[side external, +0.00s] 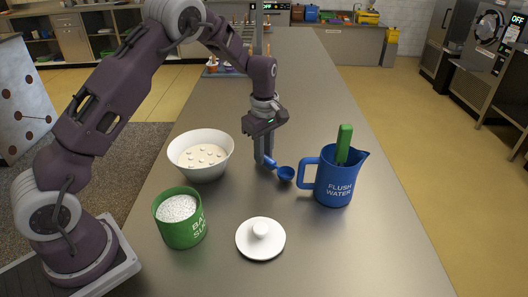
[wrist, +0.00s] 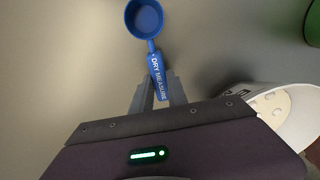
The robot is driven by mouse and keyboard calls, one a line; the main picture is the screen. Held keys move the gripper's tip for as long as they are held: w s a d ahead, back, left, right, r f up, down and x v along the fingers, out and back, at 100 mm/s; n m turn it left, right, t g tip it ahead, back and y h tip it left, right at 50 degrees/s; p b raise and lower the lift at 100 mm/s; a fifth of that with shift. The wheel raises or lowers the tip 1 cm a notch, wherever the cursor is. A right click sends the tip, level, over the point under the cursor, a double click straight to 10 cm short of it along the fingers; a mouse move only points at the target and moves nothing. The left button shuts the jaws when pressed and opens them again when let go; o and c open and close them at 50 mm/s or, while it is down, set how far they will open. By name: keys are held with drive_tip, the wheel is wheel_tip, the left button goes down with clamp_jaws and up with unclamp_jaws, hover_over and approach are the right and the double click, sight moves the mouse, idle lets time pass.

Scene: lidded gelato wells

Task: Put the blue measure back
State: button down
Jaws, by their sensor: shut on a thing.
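The blue measure (side external: 286,173) is a small round scoop with a handle. In the wrist view the measure (wrist: 145,20) points away from my gripper, its handle lettered "DRY MEASURE". My gripper (side external: 264,160) is shut on the handle, between the white bowl and the blue jug. The fingers also show in the wrist view (wrist: 158,95) on both sides of the handle. The cup of the measure looks empty. I cannot tell whether it touches the counter. A green tub (side external: 180,222) lettered "BA… SU…" holds white grains, and stands open at the front left.
A white bowl (side external: 187,170) with pale contents stands left of my gripper. A blue "FLUSH WATER" jug (side external: 336,188) with a green handle (side external: 344,142) in it stands right. A white knobbed lid (side external: 261,240) lies in front. The counter's right side is clear.

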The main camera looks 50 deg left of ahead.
drive_tip(key=shift+f, duration=0.4)
drive_tip(key=c, duration=1.6)
unclamp_jaws()
drive_tip(key=o, duration=0.5)
drive_tip(key=shift+o, duration=0.2)
